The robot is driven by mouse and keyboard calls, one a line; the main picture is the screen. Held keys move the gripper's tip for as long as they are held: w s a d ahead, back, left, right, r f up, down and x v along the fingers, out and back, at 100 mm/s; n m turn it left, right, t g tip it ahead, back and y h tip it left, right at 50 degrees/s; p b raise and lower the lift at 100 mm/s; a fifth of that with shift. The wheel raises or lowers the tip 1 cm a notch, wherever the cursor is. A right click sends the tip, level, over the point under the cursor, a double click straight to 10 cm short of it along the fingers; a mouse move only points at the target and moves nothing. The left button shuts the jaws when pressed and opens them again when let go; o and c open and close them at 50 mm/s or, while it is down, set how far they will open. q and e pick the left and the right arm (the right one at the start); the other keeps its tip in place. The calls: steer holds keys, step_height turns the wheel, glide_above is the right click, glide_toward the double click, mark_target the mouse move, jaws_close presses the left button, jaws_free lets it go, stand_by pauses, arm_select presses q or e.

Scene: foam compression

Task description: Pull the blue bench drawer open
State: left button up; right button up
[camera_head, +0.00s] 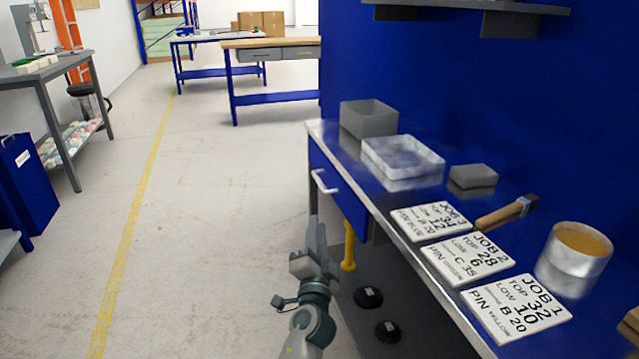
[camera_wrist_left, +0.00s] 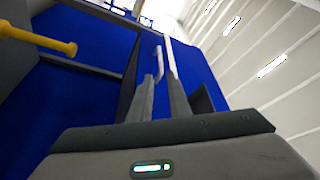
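The blue drawer front (camera_head: 340,195) is under the left end of the metal-topped bench and looks closed, flush below the top. Its pale bar handle (camera_head: 325,183) sticks out toward the aisle. My left gripper (camera_head: 316,222) is below and nearer than the handle in the head view, pointing toward it, and appears apart from it. In the left wrist view the two grey fingers (camera_wrist_left: 160,82) stand apart with a gap between them. The handle (camera_wrist_left: 158,62) shows just beyond the fingertips, roughly in line with the gap. My right gripper is not in view.
The bench top holds a grey bin (camera_head: 369,118), a clear tray (camera_head: 402,158), several job cards (camera_head: 467,257), a brush (camera_head: 506,212) and a tin (camera_head: 573,262). A yellow post (camera_head: 349,246) stands below the drawer. The floor (camera_head: 220,200) left of the bench is clear.

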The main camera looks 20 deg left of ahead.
arm_select(q)
glide_toward(319, 184)
steer(key=w, duration=0.3)
steer(key=x, duration=0.4)
steer(key=b+x, duration=0.1)
steer(key=x, duration=0.2)
steer(key=shift+s+a+f, duration=0.1)
steer(key=shift+a+f, duration=0.05)
steer(key=shift+a, duration=0.25)
steer(key=shift+x, duration=0.9)
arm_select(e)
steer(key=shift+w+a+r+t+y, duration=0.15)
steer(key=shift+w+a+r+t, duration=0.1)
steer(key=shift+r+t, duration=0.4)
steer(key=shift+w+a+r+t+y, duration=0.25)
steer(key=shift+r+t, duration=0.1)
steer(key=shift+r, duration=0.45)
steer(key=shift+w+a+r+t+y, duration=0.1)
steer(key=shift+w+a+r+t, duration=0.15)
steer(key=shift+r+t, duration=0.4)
arm_select(q)
steer(key=shift+c, duration=0.3)
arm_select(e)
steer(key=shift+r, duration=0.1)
arm_select(q)
jaws_close()
